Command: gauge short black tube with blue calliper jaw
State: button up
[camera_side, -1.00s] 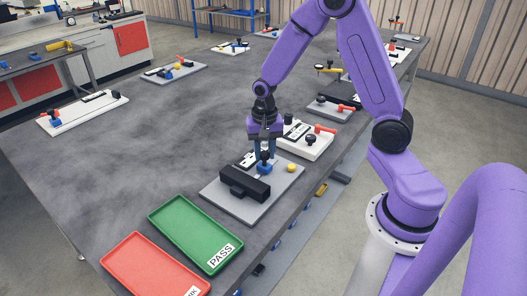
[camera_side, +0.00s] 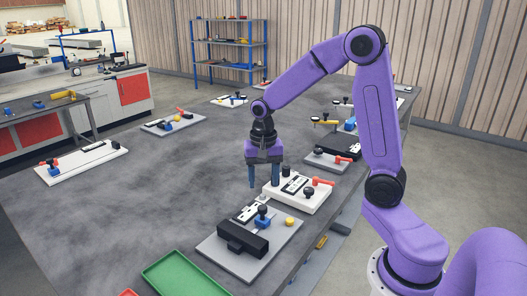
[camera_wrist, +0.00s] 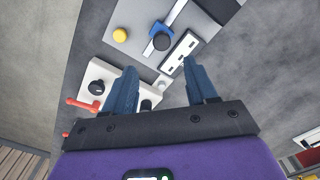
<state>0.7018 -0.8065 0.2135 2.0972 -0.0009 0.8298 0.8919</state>
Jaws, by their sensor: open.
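The blue calliper jaw (camera_side: 263,222) with its black knob is on a grey gauge plate (camera_side: 285,237), beside a long black block (camera_side: 243,238). The blue jaw also shows at the top of the wrist view (camera_wrist: 160,28). My gripper (camera_side: 264,186) is open and empty, fingers pointing down, above the table and behind the grey plate. In the wrist view its blue fingers (camera_wrist: 159,68) are spread apart with nothing held. The jaw is clear of both fingers. I cannot pick out the short black tube with certainty.
A white fixture (camera_side: 320,202) with a black knob and red lever stands close right of my gripper. A yellow button (camera_side: 289,221) is on the grey plate. A green tray (camera_side: 185,272) lies in front. The table's left middle (camera_side: 150,190) is clear.

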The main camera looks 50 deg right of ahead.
notch_tip(320, 180, up, 8)
jog(key=shift+r, duration=0.2)
dwell(0.9)
jog(key=s+a+f+n, duration=0.2)
jog(key=s+a+n, duration=0.7)
jog(key=s, duration=0.1)
jog(key=s+a+f+n, duration=0.1)
jog(key=s+f+n, duration=0.2)
jog(key=s+n, duration=0.9)
jog(key=shift+s+a+n, duration=0.3)
jog(key=shift+s+a, duration=0.1)
jog(key=shift+s, duration=0.7)
